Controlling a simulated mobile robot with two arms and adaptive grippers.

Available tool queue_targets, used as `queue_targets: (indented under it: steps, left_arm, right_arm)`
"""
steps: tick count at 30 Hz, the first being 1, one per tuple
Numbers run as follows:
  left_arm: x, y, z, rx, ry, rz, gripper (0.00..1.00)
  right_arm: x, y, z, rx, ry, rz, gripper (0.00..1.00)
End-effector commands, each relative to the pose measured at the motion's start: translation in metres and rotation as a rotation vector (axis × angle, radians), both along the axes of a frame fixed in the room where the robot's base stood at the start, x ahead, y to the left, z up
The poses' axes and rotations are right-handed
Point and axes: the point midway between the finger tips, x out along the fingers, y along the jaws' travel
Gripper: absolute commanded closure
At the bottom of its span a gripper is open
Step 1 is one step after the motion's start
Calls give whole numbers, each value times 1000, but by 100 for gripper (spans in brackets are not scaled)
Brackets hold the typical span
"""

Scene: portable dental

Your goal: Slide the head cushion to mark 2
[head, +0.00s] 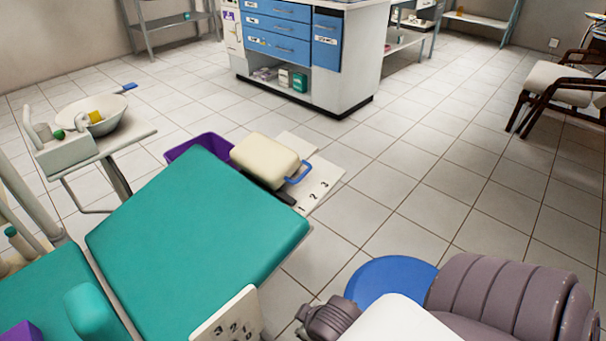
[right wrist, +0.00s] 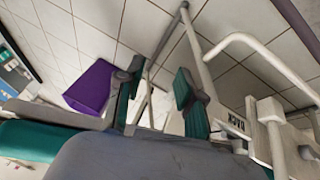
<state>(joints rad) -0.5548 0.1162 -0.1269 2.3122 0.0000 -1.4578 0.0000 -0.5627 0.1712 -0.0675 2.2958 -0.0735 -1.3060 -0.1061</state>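The cream head cushion (head: 265,160) sits at the far end of the teal chair back (head: 195,220) in the head view. A blue loop handle (head: 298,174) sticks out from its right side. A pale plate (head: 325,175) beside it carries marks 1, 2 and 3, with 1 nearest the chair back. I cannot tell which mark the cushion lines up with. My right gripper (right wrist: 158,98) shows in the right wrist view, its fingers apart with nothing between them. It is away from the cushion, which is not visible in that view. My left gripper is not in view.
A purple bin (head: 200,146) stands behind the chair back and also shows in the right wrist view (right wrist: 89,88). A side tray (head: 130,140) with a white bowl (head: 103,118) is at left. A numbered plate (head: 228,318) stands at the near edge.

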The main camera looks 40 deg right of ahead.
Motion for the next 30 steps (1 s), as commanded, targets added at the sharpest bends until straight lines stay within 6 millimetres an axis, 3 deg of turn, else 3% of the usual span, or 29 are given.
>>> queue_targets:
  steps: [1,3,9,13,20,26,30]
  left_arm:
    - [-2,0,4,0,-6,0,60]
    - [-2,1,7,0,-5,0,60]
    - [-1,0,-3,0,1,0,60]
    - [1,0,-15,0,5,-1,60]
    - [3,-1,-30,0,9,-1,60]
    - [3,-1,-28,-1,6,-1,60]
    - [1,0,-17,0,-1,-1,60]
  right_arm:
    - [12,-27,12,-98,-71,43,63]
    - [30,-59,28,-237,-158,115,63]
    - [77,-132,76,-643,-350,348,63]
    - [103,-168,111,-934,-440,538,63]
    - [126,-191,150,-1268,-513,781,63]
    - [138,-194,153,-1316,-524,817,63]
    - [160,-200,151,-1316,-524,816,63]
